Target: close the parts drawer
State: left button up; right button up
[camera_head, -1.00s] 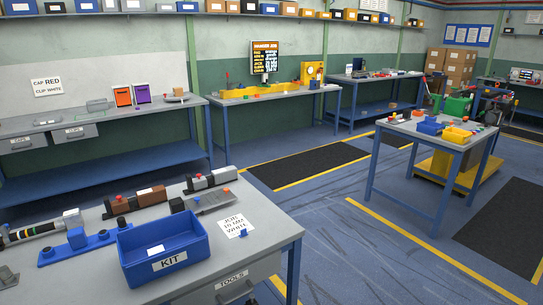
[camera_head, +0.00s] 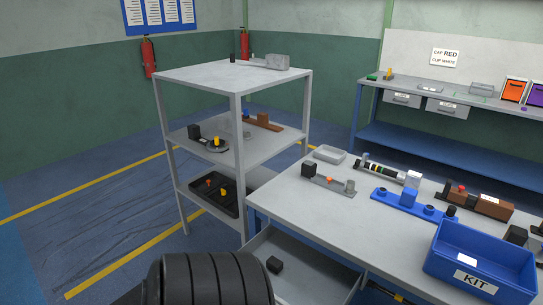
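An open drawer (camera_head: 312,269) sticks out from under the left part of the near workbench (camera_head: 290,196). Its grey inside shows, with a small black block (camera_head: 274,264) lying in it. Its front and any label are hidden, cut off by the lower picture edge and a black ribbed part that is probably my own arm. That part covers the bottom left, beside the drawer; I cannot tell whether it touches it. No fingertips of my left or right gripper show.
A grey shelf rack (camera_head: 238,85) stands close to the left of the workbench. A blue KIT bin (camera_head: 480,252) and several parts stand on the bench top. Two red extinguishers (camera_head: 148,57) are at the back wall. Floor at the left is clear.

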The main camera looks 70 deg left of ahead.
aim_at(308, 277)
jog(key=u, duration=2.25)
